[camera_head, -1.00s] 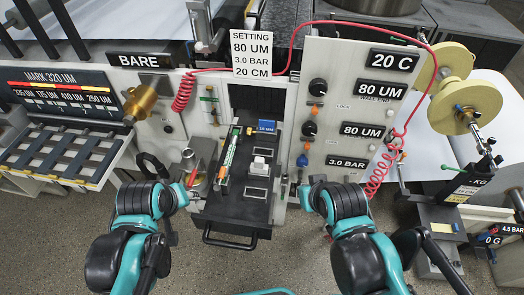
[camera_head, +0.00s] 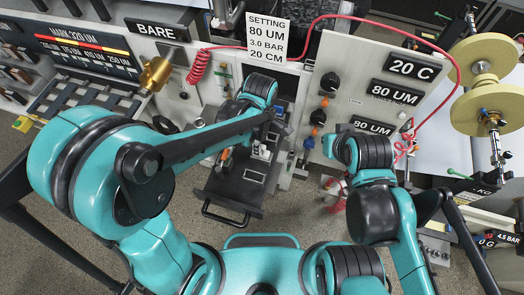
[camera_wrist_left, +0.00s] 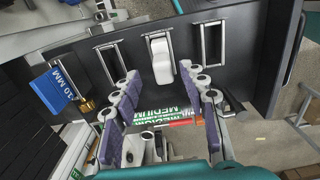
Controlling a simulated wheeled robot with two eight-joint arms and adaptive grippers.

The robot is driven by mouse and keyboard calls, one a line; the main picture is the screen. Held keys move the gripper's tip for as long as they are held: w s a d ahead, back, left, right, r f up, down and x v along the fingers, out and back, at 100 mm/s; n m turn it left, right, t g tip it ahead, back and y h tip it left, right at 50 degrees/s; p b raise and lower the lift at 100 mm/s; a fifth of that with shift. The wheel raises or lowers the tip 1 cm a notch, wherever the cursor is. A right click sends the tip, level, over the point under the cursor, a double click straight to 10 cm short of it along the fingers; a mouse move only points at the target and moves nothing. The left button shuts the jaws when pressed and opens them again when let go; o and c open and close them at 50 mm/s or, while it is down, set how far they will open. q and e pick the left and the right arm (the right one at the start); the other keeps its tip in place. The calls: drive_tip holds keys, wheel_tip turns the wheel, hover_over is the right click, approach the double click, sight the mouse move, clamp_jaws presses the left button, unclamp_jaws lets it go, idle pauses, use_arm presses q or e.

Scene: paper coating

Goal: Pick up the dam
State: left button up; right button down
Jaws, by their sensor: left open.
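No label names the dam. A white rounded block (camera_wrist_left: 161,60) sits in a metal-framed slot of the dark tray (camera_wrist_left: 252,70); it is the likeliest match. In the head view the white block (camera_head: 262,152) shows partly below my left gripper (camera_head: 266,132). In the wrist view my left gripper (camera_wrist_left: 168,88) is open, its purple-padded fingers apart. The white block lies just beyond the fingertips, untouched. A green-labelled rod marked MEDIUM (camera_wrist_left: 183,118) shows between and below the fingers. My right gripper (camera_head: 332,146) is small and partly hidden by its arm.
A blue block marked 10 MM (camera_wrist_left: 58,90) with a brass end sits left of the fingers. Empty metal frames (camera_wrist_left: 110,62) flank the white block. The control panel (camera_head: 350,100) stands right of the tray, with a red coiled hose (camera_head: 403,145).

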use_arm(q)
drive_tip(key=f, duration=0.4)
drive_tip(key=shift+s+f, duration=0.15)
drive_tip(key=shift+s, duration=0.1)
clamp_jaws()
